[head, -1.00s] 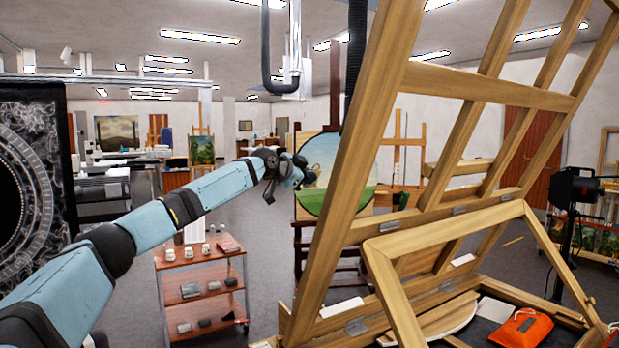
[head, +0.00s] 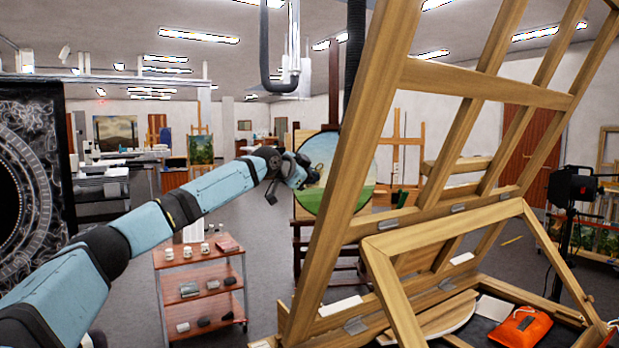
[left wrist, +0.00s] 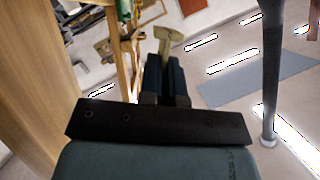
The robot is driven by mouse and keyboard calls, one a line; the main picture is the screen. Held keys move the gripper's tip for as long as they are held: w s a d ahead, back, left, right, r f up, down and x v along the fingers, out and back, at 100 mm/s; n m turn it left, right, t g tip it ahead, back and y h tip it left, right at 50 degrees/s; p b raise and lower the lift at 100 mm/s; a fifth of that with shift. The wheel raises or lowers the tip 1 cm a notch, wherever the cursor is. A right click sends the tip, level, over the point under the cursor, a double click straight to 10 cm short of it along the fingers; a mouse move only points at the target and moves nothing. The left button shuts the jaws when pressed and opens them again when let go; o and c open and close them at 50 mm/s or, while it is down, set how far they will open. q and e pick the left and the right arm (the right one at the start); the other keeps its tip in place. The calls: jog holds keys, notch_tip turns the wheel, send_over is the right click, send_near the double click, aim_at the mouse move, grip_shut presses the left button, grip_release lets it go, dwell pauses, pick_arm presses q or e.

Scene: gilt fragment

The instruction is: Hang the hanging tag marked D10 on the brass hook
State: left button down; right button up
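My left gripper (head: 306,177) is at the end of the blue arm, in front of the round landscape painting in the head view. In the left wrist view its two dark fingers (left wrist: 166,76) are close together. A tan, T-shaped piece (left wrist: 168,36) sticks out from between the fingertips. It looks like the hanging tag, but no marking can be read on it. I cannot make out the brass hook in either view. My right gripper is not in view.
A large wooden easel frame (head: 478,84) fills the right side, close to the left gripper. The round painting (head: 350,185) stands behind the gripper. A shelved cart (head: 203,258) with small items stands lower left. An orange pouch (head: 526,326) lies lower right.

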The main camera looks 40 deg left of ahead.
pick_arm(q)
jog(key=shift+s+d+f+b, duration=0.1)
jog(key=shift+s+d+b, duration=0.2)
jog(key=shift+d, duration=0.45)
jog(key=shift+s+d+f+b, duration=0.15)
jog(key=shift+s+d, duration=0.2)
jog(key=shift+d, duration=0.35)
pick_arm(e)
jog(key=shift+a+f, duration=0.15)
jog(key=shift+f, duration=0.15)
pick_arm(q)
jog(key=shift+s+d+r, duration=0.1)
jog(key=shift+s+d, duration=0.15)
jog(key=shift+d, duration=0.35)
jog(key=shift+s+d, duration=0.2)
jog(key=shift+d, duration=0.35)
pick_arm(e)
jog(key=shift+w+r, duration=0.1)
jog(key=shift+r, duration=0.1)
pick_arm(q)
jog(key=shift+f+p, duration=0.3)
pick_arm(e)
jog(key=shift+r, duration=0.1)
